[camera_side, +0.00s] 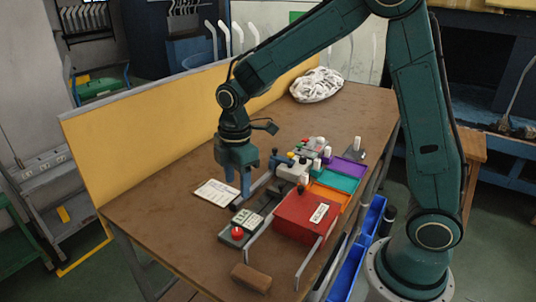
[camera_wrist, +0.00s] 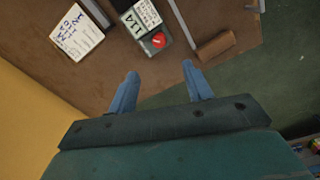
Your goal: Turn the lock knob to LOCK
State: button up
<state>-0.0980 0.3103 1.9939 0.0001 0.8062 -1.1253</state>
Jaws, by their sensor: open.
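My gripper (camera_side: 238,182) hangs above the table with its fingers pointing down, near a white card. In the wrist view my gripper (camera_wrist: 160,70) has its two blue fingers apart with nothing between them. A red round knob (camera_wrist: 158,40) sits on a small grey-green box (camera_wrist: 155,50) beyond the fingertips, apart from them. The red knob (camera_side: 238,232) also shows in the side view, at the near end of the table. I cannot read a LOCK marking or tell whether this is the lock knob. A dark knob (camera_side: 301,183) shows by the red box.
The white card (camera_side: 216,193) lies beside my gripper. A red box (camera_side: 300,217) with metal rails and coloured trays (camera_side: 340,178) stand to the right. A brown block (camera_side: 251,278) lies at the near edge. A yellow panel (camera_side: 150,115) borders the left side.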

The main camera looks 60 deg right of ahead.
jog(key=s+d+r+m+t, duration=0.2)
jog(key=s+r+m, duration=0.5)
jog(key=s+r, duration=0.4)
jog(key=shift+s+d+r+t, duration=0.15)
jog(key=shift+d+t, duration=0.2)
jog(key=shift+t, duration=0.05)
dwell(0.3)
jog(key=shift+s, duration=0.1)
dwell(0.3)
jog(key=s+d+r+m+t, duration=0.1)
jog(key=s+r+m+t, duration=0.1)
jog(key=s+m, duration=0.5)
jog(key=s, duration=0.3)
jog(key=shift+s, duration=0.15)
